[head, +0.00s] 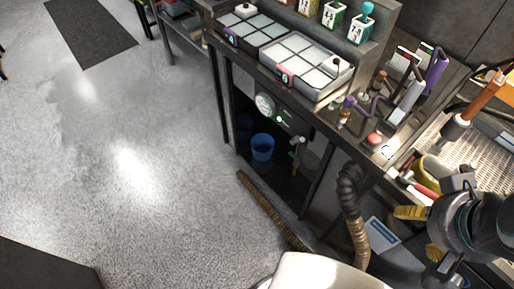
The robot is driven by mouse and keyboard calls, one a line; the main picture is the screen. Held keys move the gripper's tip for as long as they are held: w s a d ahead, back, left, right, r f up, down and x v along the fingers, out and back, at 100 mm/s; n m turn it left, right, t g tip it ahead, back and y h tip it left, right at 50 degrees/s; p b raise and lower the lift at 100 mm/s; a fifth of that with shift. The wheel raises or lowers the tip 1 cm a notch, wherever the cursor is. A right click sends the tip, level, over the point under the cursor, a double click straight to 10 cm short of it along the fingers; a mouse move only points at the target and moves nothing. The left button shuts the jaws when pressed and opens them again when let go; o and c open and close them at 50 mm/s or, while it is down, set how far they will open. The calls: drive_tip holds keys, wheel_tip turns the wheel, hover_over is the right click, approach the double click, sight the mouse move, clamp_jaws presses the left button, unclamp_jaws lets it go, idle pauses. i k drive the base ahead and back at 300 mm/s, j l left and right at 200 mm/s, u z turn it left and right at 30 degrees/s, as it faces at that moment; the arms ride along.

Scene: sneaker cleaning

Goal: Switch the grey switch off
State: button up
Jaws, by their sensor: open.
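A dark control panel (284,114) is mounted under the front edge of the bench, with a round pale gauge (265,104) and a small lit green light. A light grey lever-like piece (297,141) sticks out at its lower right; it may be the grey switch, but it is too small to tell its position. My gripper (452,226) is at the lower right, in front of the bench, well right of the panel and apart from it. It appears open and empty; its fingertips are partly hidden by its own dark body.
The bench carries compartment trays (304,66), bottles, brushes and a red button (374,140). A ribbed hose (352,200) hangs between my gripper and the panel. A blue bucket (262,147) stands underneath. A brown strip (270,211) lies on the floor; the left floor is clear.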

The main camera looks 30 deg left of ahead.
sight(297, 139)
drive_tip(key=u, duration=1.05)
drive_tip(key=k+u, duration=0.25)
drive_tip(key=u, duration=0.2)
drive_tip(key=k+u, duration=0.25)
drive_tip(key=u, duration=0.15)
drive_tip(key=k+u, duration=0.2)
drive_tip(key=u, duration=0.25)
